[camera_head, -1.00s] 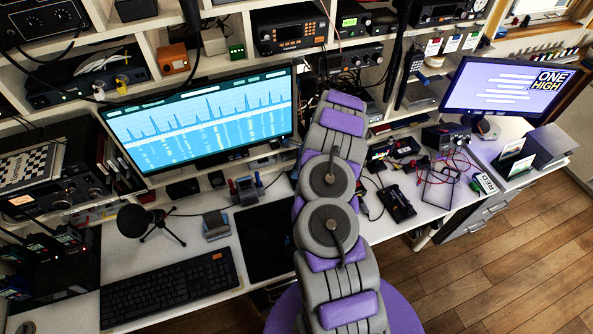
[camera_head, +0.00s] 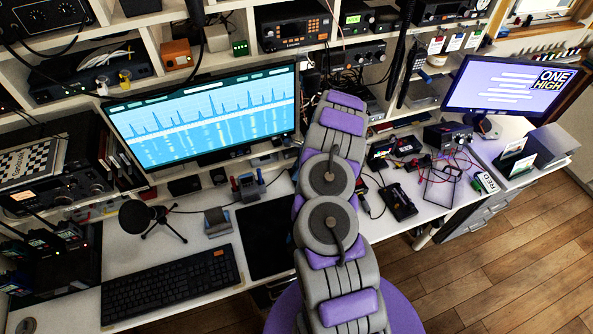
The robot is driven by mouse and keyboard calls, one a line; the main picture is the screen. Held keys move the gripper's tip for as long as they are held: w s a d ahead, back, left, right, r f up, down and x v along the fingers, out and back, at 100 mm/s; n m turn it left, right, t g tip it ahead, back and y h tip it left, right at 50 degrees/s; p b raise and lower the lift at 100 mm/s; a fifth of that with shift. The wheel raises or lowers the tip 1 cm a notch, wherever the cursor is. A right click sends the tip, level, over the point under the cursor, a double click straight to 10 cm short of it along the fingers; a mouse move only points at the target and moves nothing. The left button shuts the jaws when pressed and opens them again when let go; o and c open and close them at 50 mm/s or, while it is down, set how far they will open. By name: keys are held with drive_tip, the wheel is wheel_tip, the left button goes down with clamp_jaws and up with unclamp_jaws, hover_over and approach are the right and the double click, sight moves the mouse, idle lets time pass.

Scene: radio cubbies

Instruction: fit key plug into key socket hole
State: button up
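I cannot make out the key plug or the key socket hole for certain. A small grey device (camera_head: 218,222) sits on the desk right of the keyboard. A dark device with blue and red parts (camera_head: 248,186) stands just behind it, below the large monitor; a thin cable runs along the desk near both. My arm rises through the middle of the picture and hides part of the desk and the shelf behind it. My gripper does not show, so I cannot see what it touches or holds.
A large monitor (camera_head: 205,112) stands at centre-left, with a black keyboard (camera_head: 170,286), a microphone on a tripod (camera_head: 140,216) and a black mat (camera_head: 266,240) before it. Cubbies of radios rise behind. A black case (camera_head: 398,202) and wires (camera_head: 446,163) clutter the desk to the right.

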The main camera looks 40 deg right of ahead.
drive_tip(key=p+v, duration=0.2)
drive_tip(key=v, duration=1.5)
drive_tip(key=shift+d+r, duration=0.1)
drive_tip(key=shift+d, duration=0.2)
drive_tip(key=shift+a, duration=0.15)
